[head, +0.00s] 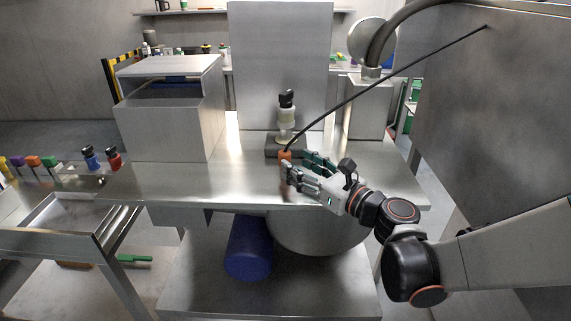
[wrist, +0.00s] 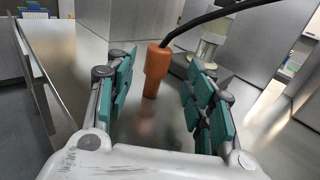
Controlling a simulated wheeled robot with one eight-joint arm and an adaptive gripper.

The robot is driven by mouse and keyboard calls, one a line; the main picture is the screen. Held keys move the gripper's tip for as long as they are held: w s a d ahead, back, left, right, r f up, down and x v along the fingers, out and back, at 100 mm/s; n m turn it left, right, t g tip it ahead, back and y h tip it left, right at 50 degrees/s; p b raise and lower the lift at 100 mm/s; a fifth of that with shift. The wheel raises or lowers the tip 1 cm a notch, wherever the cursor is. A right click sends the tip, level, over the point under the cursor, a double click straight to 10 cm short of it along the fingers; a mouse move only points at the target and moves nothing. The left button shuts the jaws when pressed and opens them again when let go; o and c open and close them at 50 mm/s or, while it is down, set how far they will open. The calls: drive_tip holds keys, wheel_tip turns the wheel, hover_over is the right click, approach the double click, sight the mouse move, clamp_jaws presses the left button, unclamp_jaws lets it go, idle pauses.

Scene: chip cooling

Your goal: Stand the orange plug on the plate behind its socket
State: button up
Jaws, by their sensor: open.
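The orange plug (head: 285,156) is upright at the steel bench top, with a black cable leaving its upper end. In the wrist view the plug (wrist: 157,63) is between the two teal-padded fingers of my gripper (wrist: 160,75), with a gap on each side. In the head view my gripper (head: 299,161) is open, reaching in from the right. An orange streak below the plug looks like its reflection in the bench. A dark block (head: 271,153) lies just behind the plug. I cannot make out the socket or which surface is the plate.
A white and black-topped device (head: 287,115) stands on the dark block. A tall grey panel (head: 281,60) rises behind it. A steel box (head: 165,115) stands on the left. The cable (head: 390,80) runs up to the right. The bench top (head: 190,180) is clear at front left.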

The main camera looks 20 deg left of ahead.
sight(289, 160)
drive_tip(key=shift+b+x, duration=0.8)
drive_tip(key=shift+x, duration=2.15)
drive_tip(key=shift+s+r, duration=0.15)
clamp_jaws()
